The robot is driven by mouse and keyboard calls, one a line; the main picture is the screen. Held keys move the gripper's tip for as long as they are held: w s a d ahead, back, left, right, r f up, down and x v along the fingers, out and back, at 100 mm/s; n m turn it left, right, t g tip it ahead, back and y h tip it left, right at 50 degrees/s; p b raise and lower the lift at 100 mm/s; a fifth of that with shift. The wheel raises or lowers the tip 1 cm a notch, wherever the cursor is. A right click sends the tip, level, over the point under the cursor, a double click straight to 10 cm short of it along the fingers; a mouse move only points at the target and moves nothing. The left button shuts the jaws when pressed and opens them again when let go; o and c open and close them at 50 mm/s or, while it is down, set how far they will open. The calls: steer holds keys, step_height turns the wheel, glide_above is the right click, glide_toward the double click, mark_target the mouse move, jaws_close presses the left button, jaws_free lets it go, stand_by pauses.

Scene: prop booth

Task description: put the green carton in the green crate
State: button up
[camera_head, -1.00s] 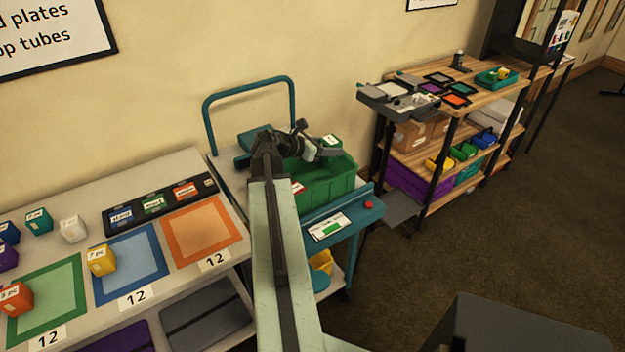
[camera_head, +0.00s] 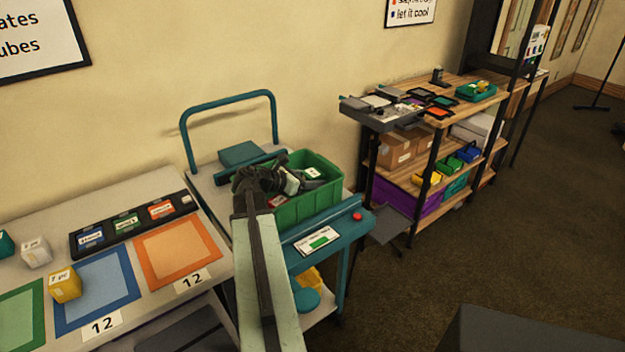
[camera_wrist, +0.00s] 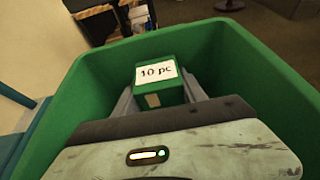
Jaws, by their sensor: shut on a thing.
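The green carton (camera_wrist: 157,85) has a white label reading "10 pc" on top. My gripper (camera_wrist: 160,97) is shut on it, with one grey finger on each side. In the wrist view the carton is within the walls of the green crate (camera_wrist: 255,62); whether it touches the crate floor I cannot tell. In the head view the green crate (camera_head: 312,207) stands on the teal cart, and my gripper (camera_head: 300,181) reaches down into it over its left side. The carton (camera_head: 313,173) shows there only as a small labelled top.
The teal cart (camera_head: 335,228) has a rail at the back and a teal block (camera_head: 240,153) behind the crate. A table (camera_head: 30,260) with coloured mats and a yellow carton (camera_head: 64,285) is at left. A wooden shelf (camera_head: 425,110) stands right. The floor at right is open.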

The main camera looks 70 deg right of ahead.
mark_target(306, 178)
steer(key=shift+f+b, duration=0.35)
steer(key=shift+f, duration=0.1)
steer(key=shift+s+a, duration=0.1)
steer(key=o, duration=1.5)
steer(key=shift+f, duration=0.1)
steer(key=shift+r+p, duration=0.4)
steer(key=p+v, duration=0.1)
steer(key=v, duration=0.1)
steer(key=p+v, duration=0.1)
steer(key=v, duration=0.1)
steer(key=p+v, duration=0.1)
steer(key=v, duration=0.2)
steer(key=shift+r, duration=0.3)
steer(key=shift+w+a, duration=0.1)
steer(key=shift+w, duration=0.1)
